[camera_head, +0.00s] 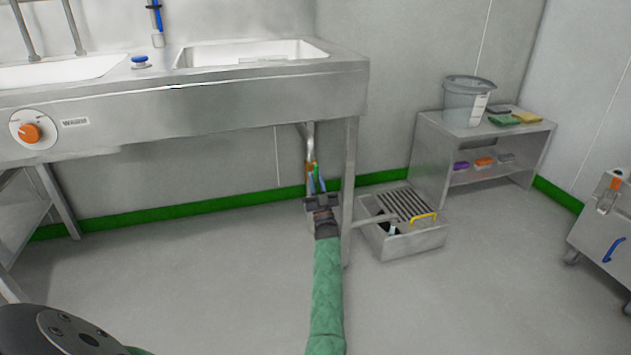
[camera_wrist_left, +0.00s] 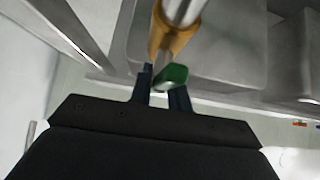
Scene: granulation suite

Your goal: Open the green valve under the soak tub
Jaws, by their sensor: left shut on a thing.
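The soak tub (camera_head: 250,53) is a white basin in the steel counter. A drain pipe (camera_head: 309,145) comes down beneath it to a brass valve body (camera_head: 310,168), which also shows in the left wrist view (camera_wrist_left: 170,38). The green valve handle (camera_wrist_left: 172,76) sits just below the brass body. My left gripper (camera_head: 319,190) is under the counter by the front leg, its arm in a green sleeve. In the left wrist view its dark fingers (camera_wrist_left: 163,92) are on either side of the handle, shut on it. The handle is mostly hidden in the head view. My right gripper is out of view.
A counter leg (camera_head: 350,180) stands close to the right of my left gripper. A grated steel floor box (camera_head: 405,241) with a yellow handle is beyond it. A low shelf (camera_head: 430,150) holds a bucket and sponges. The floor at left centre is clear.

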